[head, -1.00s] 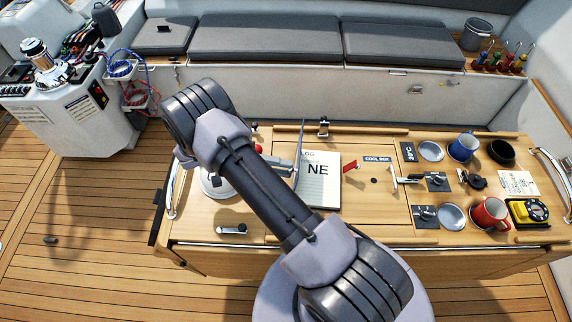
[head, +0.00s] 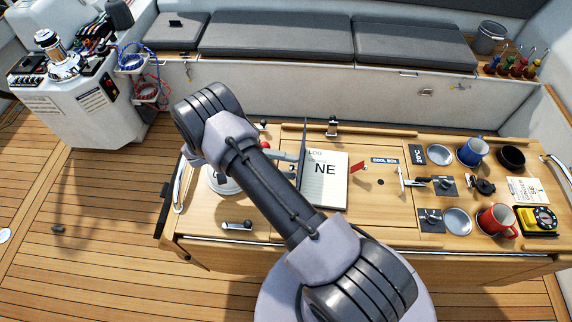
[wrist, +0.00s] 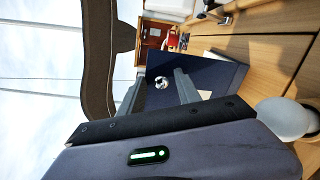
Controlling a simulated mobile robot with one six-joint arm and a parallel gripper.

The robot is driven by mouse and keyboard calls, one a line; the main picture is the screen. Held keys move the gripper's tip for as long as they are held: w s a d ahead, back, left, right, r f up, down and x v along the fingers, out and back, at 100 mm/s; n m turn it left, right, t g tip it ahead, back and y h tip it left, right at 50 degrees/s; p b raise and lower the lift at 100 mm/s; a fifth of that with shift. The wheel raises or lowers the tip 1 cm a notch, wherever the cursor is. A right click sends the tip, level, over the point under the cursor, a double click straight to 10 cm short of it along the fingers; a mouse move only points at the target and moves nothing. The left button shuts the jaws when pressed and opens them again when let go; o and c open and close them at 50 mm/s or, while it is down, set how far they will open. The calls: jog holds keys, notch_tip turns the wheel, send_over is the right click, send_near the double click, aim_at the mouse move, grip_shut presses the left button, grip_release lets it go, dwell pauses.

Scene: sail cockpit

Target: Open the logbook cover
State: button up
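The logbook (head: 322,180) lies on the table, its white page showing "LOG" and "NE". Its dark blue cover (head: 304,145) stands roughly upright along the page's left edge, seen nearly edge-on. In the wrist view the cover (wrist: 215,74) is a dark blue panel with a pale round emblem, straight ahead of the fingers. My gripper (head: 288,157) is on the cover's left side, partly hidden behind my arm. In the wrist view my gripper (wrist: 158,94) has its two fingers apart with nothing held between them. Whether the fingertips touch the cover I cannot tell.
Right of the logbook are a red tab (head: 358,167), a latch lever (head: 411,182), switch panels, a blue mug (head: 472,152) and a red mug (head: 498,220). A metal clip (head: 332,127) stands behind the logbook. A white round item (head: 222,182) is left of it.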

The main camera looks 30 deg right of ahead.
jog(key=v, duration=0.7)
jog(key=shift+w+a, duration=0.15)
jog(key=shift+a, duration=0.05)
jog(key=shift+b, duration=0.35)
